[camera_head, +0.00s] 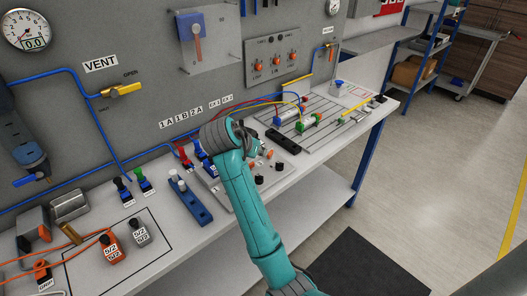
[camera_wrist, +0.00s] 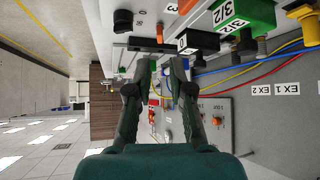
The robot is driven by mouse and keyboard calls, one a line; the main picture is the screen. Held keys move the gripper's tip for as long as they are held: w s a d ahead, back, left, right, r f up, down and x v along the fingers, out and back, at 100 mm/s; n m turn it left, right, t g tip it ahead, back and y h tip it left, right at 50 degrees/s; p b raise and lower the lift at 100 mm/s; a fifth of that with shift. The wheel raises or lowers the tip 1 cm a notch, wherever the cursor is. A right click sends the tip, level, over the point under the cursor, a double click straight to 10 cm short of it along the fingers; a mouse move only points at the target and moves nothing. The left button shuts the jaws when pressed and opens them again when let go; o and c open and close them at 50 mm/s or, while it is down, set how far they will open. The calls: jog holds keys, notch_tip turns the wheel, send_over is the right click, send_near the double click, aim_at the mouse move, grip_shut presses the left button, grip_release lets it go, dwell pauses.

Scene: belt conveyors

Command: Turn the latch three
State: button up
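A grey wall panel (camera_head: 277,50) carries three orange latches with small labels that I cannot read surely. They are a left latch (camera_head: 258,71), a middle latch (camera_head: 277,64) and a right latch (camera_head: 294,57). I cannot tell which is number three. In the wrist view a panel with small orange parts (camera_wrist: 214,121) shows beyond the right finger. My gripper (camera_head: 264,150) is over the bench, below and apart from the wall panel, partly hidden by my arm. In the wrist view its two fingers (camera_wrist: 164,66) stand apart with nothing visibly held between them.
Valve blocks with green ends (camera_head: 307,124) and coloured hoses lie beyond my gripper. A bench box with black knobs (camera_head: 259,180) sits under my arm. A blue manifold (camera_head: 190,202) stands to the left. A yellow-handled valve (camera_head: 122,89) is on the wall. The floor at right is clear.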

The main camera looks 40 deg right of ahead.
aim_at(268, 155)
jog(key=x, duration=1)
grip_shut()
